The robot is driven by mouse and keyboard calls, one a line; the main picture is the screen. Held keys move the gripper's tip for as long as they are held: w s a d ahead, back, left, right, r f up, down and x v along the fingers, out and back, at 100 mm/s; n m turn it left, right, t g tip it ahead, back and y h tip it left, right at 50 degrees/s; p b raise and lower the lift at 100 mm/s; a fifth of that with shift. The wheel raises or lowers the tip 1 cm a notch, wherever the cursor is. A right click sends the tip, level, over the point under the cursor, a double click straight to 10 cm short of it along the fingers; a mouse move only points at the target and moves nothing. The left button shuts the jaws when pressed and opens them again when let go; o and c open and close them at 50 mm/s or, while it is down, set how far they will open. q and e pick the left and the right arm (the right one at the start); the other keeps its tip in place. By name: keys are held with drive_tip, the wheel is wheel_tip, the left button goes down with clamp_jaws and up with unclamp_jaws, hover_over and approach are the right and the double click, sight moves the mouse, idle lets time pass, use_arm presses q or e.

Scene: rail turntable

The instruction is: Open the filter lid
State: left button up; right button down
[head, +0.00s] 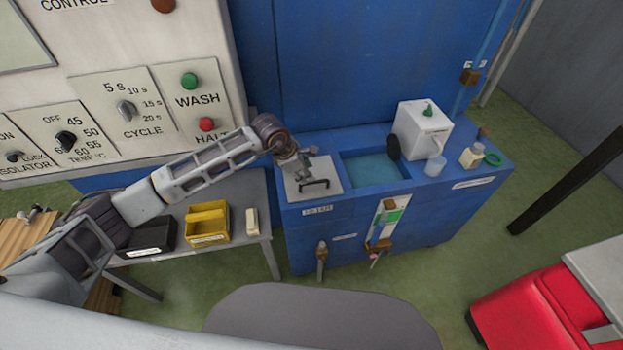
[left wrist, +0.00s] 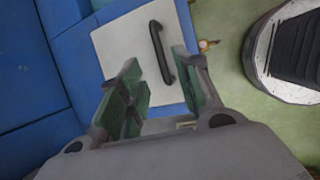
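The filter lid (head: 301,190) is a pale square plate on top of the blue tank unit, left of the water basin. It lies flat and closed. A black bar handle (head: 314,185) is fixed near its front edge. My left gripper (head: 300,169) is above the lid, behind the handle in the head view. In the left wrist view my left gripper (left wrist: 158,95) has its green-padded fingers apart, with the handle (left wrist: 162,52) showing beyond and between them. The lid (left wrist: 120,45) lies beneath. I see nothing between the fingers. My right gripper is not in view.
The blue tank (head: 440,205) has an open water basin (head: 372,169) right of the lid. A white canister (head: 421,130) and small bottle (head: 471,156) stand further right. A side table (head: 180,243) holds a yellow bin (head: 207,222). A red object (head: 550,310) stands at lower right.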

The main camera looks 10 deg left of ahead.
sight(312, 183)
use_arm(q)
drive_tip(key=shift+p+x, duration=0.35)
drive_tip(key=shift+x, duration=3.1)
clamp_jaws()
